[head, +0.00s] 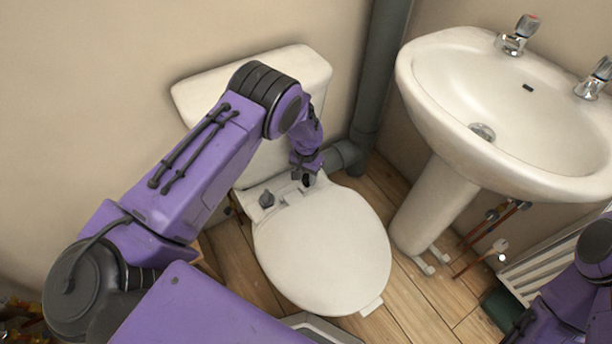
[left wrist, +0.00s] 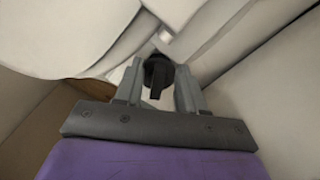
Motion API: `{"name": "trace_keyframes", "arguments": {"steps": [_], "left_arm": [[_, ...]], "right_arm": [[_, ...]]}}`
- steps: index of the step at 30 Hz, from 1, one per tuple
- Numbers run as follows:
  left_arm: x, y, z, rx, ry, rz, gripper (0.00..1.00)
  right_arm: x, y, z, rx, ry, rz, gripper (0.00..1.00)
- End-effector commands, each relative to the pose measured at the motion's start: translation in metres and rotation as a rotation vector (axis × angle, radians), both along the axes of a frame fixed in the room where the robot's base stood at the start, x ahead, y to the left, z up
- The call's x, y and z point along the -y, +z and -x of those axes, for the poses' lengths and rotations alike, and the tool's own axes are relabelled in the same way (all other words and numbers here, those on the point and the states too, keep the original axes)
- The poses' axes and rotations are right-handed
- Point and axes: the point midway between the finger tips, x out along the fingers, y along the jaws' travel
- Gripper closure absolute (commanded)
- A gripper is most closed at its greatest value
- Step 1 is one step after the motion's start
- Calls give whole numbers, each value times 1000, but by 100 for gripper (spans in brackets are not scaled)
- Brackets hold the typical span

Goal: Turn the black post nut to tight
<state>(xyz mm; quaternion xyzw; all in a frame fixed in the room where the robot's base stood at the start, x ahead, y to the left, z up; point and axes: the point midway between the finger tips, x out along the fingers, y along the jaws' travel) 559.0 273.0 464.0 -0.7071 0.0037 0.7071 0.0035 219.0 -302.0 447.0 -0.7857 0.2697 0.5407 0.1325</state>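The black post nut (left wrist: 157,74) is under the rear of the toilet, between the fingers of my left gripper (left wrist: 158,82) in the left wrist view. Its narrow wing points toward the palm. The fingers stand apart on either side of it, and I see no clear grip on it. In the head view the left gripper (head: 306,172) is at the seat hinge, beside the cistern, with the black nut (head: 307,181) partly hidden by it. My right gripper is not in view.
The closed toilet lid (head: 325,250) lies in front of the hinge and the cistern (head: 300,68) behind. A grey waste pipe (head: 378,85) runs close to the right of the gripper. The basin (head: 470,100) stands at right, with bare floor between.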

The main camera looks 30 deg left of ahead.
Motion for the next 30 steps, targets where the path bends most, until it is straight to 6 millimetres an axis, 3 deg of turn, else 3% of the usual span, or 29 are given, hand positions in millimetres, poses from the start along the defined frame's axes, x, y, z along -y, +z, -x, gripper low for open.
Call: {"name": "trace_keyframes", "arguments": {"steps": [4, 7, 8, 20, 30], "left_arm": [[0, 0, 0, 0, 0, 0, 64], [0, 0, 0, 0, 0, 0, 96], [0, 0, 0, 0, 0, 0, 100], [-1, 0, 0, 0, -43, 0, 100], [-5, 0, -1, 1, -271, 1, 100]], "right_arm": [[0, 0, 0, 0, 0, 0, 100], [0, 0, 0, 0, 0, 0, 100], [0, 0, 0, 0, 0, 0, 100], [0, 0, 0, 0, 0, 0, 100], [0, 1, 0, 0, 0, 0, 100]]}}
